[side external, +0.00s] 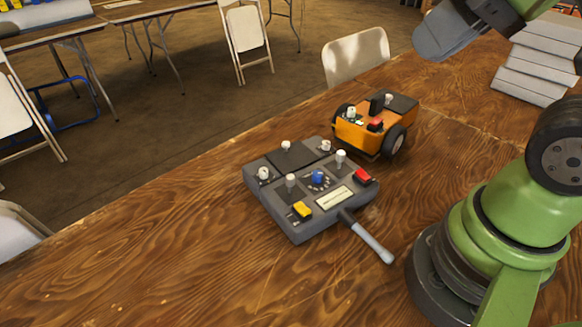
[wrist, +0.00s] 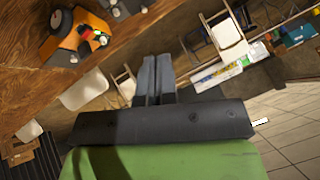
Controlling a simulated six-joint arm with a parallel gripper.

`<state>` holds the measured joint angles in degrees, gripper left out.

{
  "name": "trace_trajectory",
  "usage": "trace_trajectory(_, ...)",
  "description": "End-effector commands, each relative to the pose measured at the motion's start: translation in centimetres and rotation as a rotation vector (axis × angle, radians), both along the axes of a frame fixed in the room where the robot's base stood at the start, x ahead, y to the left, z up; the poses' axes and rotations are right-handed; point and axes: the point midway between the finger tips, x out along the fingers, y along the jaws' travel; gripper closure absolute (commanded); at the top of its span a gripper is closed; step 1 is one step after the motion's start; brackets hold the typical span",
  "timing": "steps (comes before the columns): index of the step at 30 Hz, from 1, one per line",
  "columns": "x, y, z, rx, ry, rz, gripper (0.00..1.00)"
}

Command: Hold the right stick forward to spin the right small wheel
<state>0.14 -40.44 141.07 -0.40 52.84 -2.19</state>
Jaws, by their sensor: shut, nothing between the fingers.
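A dark grey control box (side external: 318,222) lies on the wooden table. One dark wheel (side external: 394,141) with a pale hub faces the side camera. I cannot tell whether it turns. My gripper (side external: 440,42) is shut and empty, high above the table and well apart from both sticks. Its closed fingers show in the wrist view (wrist: 155,72).
The box also carries a yellow switch (side external: 302,209), a blue knob (side external: 318,177), a red switch (side external: 362,176) and a grey-handled lever (side external: 370,240) sticking out toward the front. Grey stacked blocks (side external: 538,65) stand at the back right. The table left of the box is clear.

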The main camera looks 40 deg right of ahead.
Motion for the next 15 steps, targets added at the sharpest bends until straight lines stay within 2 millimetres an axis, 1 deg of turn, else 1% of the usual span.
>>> trace_trajectory(5, 2.8, -0.1, 0.9, -0.065, 0.080, 0.109, 1.00)
trace_trajectory(9, 5.9, -0.2, 1.1, -0.121, 0.161, 0.236, 1.00)
trace_trajectory(13, 8.9, -0.4, 0.7, -0.160, 0.233, 0.360, 1.00)
trace_trajectory(15, 10.5, -0.6, 0.2, -0.174, 0.270, 0.428, 1.00)
